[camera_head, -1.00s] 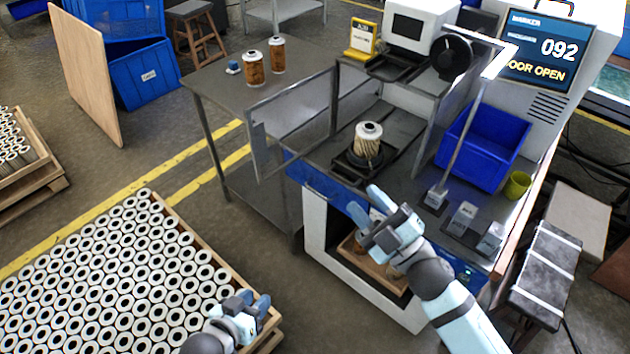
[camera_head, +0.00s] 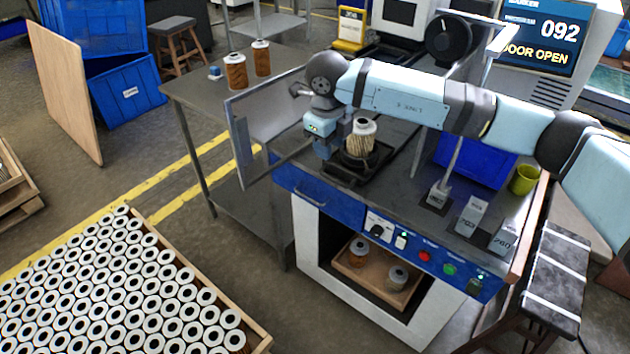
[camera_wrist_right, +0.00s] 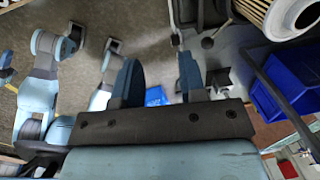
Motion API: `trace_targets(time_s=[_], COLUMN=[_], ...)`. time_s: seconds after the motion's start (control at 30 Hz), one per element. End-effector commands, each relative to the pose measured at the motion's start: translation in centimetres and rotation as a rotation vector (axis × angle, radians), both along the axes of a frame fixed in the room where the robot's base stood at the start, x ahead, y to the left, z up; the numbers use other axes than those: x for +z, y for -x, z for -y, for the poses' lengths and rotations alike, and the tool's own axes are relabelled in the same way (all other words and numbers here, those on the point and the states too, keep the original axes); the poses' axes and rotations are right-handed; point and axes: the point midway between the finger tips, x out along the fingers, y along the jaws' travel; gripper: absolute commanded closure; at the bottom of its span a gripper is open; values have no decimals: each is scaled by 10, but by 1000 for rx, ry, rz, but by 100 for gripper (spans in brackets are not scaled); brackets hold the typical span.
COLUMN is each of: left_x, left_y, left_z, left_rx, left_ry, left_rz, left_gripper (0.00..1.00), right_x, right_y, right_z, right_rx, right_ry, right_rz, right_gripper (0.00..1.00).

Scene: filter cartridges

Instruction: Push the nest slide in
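The nest slide (camera_head: 345,176) is a dark tray on the grey worktop of the marking station, in front of the machine. A filter cartridge (camera_head: 362,143) with a white cap and pleated tan body stands upright in it. The cartridge's end also shows at the upper right of the right wrist view (camera_wrist_right: 292,14). My right gripper (camera_head: 325,152) points down just left of the cartridge; whether it touches the slide is unclear. In the right wrist view its two blue fingers (camera_wrist_right: 160,82) are apart with nothing between them. My left gripper is not seen.
The open door panel (camera_head: 262,135) stands left of the slide. A blue bin (camera_head: 475,160), grey blocks (camera_head: 470,215) and a green cup (camera_head: 523,179) lie to the right. The screen (camera_head: 545,40) reads DOOR OPEN. Two cartridges stand on the side table (camera_head: 200,90).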

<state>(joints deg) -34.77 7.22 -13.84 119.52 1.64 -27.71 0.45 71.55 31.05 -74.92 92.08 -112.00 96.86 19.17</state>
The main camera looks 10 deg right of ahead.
Motion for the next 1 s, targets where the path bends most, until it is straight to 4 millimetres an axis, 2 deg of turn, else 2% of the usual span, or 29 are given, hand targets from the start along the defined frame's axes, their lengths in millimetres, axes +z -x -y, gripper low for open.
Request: trace_targets(time_s=[0.03, 0.13, 0.27, 0.7, 0.83, 1.0], left_x=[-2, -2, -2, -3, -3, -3], left_y=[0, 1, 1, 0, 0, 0], left_z=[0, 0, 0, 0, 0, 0], left_rx=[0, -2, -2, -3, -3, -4], left_ry=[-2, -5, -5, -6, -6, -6], left_rz=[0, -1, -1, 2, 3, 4], left_gripper=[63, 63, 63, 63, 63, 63], right_x=[4, 6, -7, -95, -113, -125], right_y=[-5, -9, -10, -19, -22, -23], right_z=[9, 16, 18, 30, 33, 34], right_rx=[-13, -25, -26, -25, -25, -24], right_ry=[36, 69, 71, 67, 67, 67], right_rz=[16, 28, 27, 26, 26, 28], right_gripper=[62, 62, 62, 62, 62, 62])
